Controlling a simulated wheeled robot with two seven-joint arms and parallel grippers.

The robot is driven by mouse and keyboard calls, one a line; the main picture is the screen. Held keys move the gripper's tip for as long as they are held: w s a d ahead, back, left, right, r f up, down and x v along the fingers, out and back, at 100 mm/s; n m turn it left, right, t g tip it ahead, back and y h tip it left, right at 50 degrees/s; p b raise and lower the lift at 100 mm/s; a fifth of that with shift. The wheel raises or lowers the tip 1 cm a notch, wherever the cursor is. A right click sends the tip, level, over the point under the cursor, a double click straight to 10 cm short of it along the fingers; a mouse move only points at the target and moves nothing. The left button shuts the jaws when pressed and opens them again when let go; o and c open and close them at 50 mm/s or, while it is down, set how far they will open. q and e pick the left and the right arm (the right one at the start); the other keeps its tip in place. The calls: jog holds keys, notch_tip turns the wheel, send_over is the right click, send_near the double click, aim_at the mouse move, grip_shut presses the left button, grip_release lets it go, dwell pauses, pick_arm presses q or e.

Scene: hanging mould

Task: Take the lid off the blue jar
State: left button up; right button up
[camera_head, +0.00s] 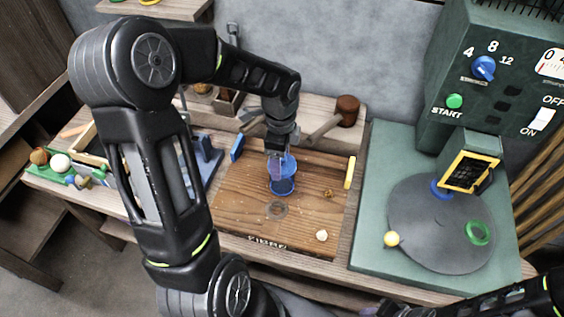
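The blue jar (284,186) stands upright on a brown wooden board (238,205) in the middle of the bench. My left gripper (277,158) comes down from above and is at the top of the jar. It covers much of the jar's upper part, so I cannot make out the lid separately or whether the fingers are closed on it. My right arm comes in low at the right edge. Its gripper end (384,310) is at the bottom of the picture, apart from the jar, and its fingers are not clear.
A wooden mallet (346,112) lies behind the jar. Small bits lie on the board, including a pale one (321,235). A green machine (480,90) with a round grey plate (425,235) stands at the right. Blue parts (207,153) and a green tray (45,170) are left.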

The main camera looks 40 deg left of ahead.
pick_arm(q)
jog(key=shift+r, duration=0.1)
notch_tip(320, 180, up, 10)
jog(key=shift+f+b, duration=0.1)
jog(key=shift+b, duration=0.3)
pick_arm(e)
jog(key=shift+f, duration=0.35)
